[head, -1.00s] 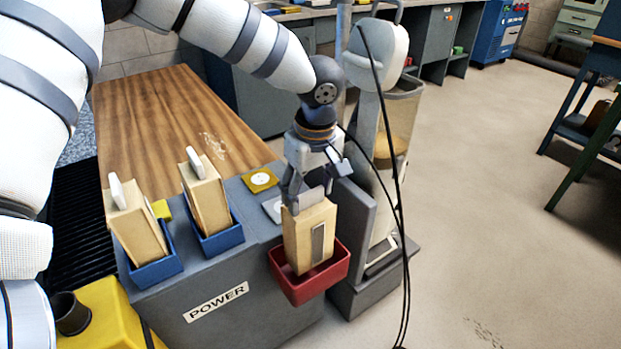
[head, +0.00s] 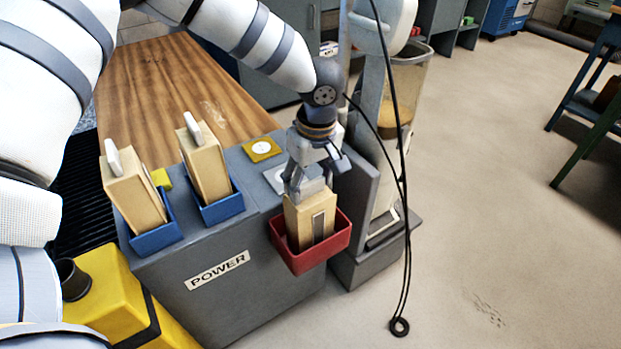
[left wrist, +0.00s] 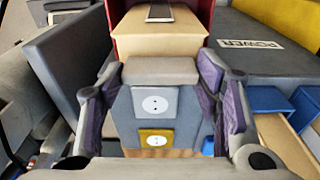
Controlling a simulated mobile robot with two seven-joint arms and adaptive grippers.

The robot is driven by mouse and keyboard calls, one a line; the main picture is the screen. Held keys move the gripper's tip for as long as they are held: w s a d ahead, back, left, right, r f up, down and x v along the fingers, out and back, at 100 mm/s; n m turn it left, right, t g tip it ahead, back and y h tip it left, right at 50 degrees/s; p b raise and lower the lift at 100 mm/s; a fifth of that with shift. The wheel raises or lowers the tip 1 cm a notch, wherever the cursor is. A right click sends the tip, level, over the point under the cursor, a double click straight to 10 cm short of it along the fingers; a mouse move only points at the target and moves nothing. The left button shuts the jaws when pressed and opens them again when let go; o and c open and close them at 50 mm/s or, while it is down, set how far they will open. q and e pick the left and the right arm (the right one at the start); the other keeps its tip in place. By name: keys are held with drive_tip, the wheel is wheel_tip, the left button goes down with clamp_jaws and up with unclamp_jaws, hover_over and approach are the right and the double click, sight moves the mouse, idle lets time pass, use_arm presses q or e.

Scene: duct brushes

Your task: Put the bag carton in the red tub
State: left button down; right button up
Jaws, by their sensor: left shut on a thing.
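The tan bag carton (head: 297,225), with a grey strip on its side, stands nearly upright with its lower part inside the red tub (head: 312,257). My left gripper (head: 308,190) is above the carton, shut on the grey tab at its top. In the left wrist view the carton (left wrist: 157,40) is beyond the grey tab (left wrist: 160,70), which sits between the fingers, with the red tub (left wrist: 121,35) around it. The tub hides the carton's bottom, so I cannot tell whether it rests on the floor of the tub. My right gripper is not in view.
Two similar cartons with white tabs stand in blue tubs (head: 157,240) (head: 222,209) to the left on the grey POWER cabinet (head: 245,290). A clear-bodied machine (head: 405,90) with hanging black cables stands close on the right. A wooden top (head: 160,80) lies behind.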

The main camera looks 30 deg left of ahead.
use_arm(q)
drive_tip(key=shift+c, duration=2.3)
unclamp_jaws()
wheel_tip(320, 180, up, 17)
drive_tip(key=d+p, duration=0.1)
drive_tip(key=p, duration=0.1)
drive_tip(key=shift+s+d, duration=0.2)
drive_tip(key=shift+s, duration=0.1)
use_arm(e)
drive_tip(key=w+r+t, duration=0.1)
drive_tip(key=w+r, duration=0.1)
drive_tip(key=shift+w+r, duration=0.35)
